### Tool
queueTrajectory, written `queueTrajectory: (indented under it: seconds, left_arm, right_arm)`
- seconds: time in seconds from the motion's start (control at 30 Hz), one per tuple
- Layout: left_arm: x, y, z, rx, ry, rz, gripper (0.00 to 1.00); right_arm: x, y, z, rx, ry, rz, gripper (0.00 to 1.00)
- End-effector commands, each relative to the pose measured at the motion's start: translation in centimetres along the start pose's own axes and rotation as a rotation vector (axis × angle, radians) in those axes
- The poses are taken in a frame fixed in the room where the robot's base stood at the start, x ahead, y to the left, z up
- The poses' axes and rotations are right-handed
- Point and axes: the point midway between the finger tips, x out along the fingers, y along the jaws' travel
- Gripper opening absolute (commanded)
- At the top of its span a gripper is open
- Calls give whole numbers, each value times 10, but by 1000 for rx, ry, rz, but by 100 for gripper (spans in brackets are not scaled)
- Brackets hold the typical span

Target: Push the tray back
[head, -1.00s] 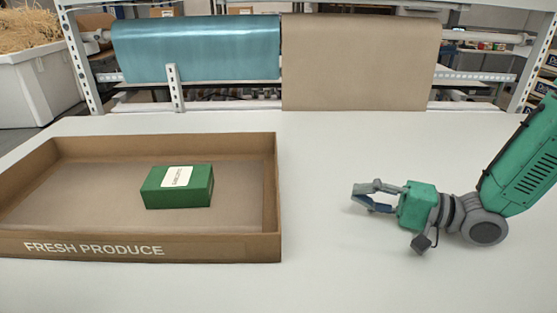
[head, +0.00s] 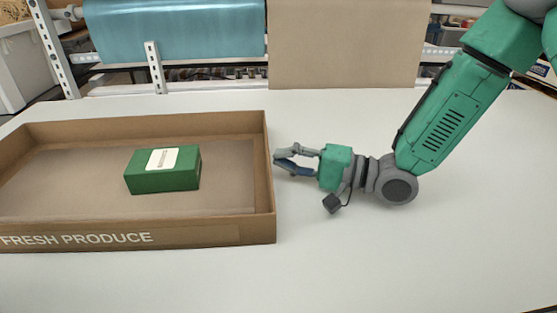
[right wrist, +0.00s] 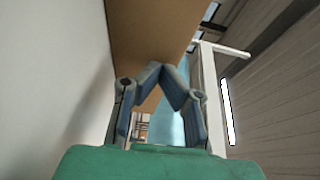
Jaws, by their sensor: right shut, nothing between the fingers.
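The tray (head: 200,236) is a brown cardboard box with low walls and the words FRESH PRODUCE on its front, at the left of the head view. A green box (head: 162,181) with a white label lies inside it. My right gripper (head: 277,161) is shut and empty, just beside the tray's right wall, pointing left. I cannot tell whether its tips touch the wall. In the right wrist view the gripper's fingertips (right wrist: 162,68) meet in front of a brown surface, likely the tray's wall (right wrist: 150,30). My left gripper is not in view.
The white table (head: 350,260) is clear in front of the tray and to the right. A rack behind the table carries a blue roll sheet (head: 175,30) and a brown paper sheet (head: 345,45).

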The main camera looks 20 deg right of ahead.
Motion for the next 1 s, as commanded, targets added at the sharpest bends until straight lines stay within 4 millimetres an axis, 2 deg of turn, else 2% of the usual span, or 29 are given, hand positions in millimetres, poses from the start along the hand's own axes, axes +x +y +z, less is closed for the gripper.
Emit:
queueTrajectory:
  seconds: [0.5,0.77,1.0]
  left_arm:
    - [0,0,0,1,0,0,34]
    - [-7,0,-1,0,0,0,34]
    - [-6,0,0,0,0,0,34]
  right_arm:
    - [8,0,8,0,0,1,0]
    - [28,0,29,2,-2,3,0]
    - [27,1,27,1,0,1,0]
